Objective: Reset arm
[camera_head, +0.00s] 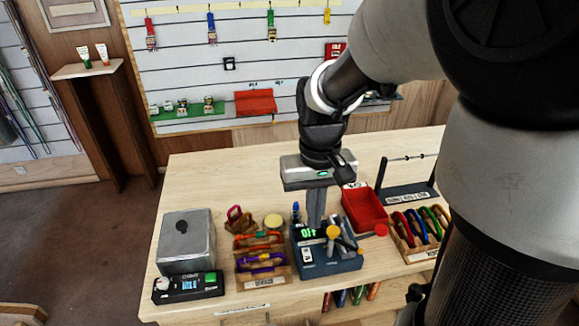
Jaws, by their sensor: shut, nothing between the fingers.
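My gripper (315,205) hangs from my arm over the middle of the wooden table (215,175). Its fingers point down and are shut with nothing between them. The fingertips are at the back of a dark blue device (330,267) with a green lit display; I cannot tell whether they touch it. The device carries an orange-yellow knob or handle on its right side. My arm comes in from the upper right and hides part of the wall and the table's right side.
On the table are a grey box (186,241), a black device (188,286), a wooden rack of coloured carabiners (262,262), a red bin (365,211), a second carabiner rack (421,232) and a black stand (408,190). The table's back left is clear.

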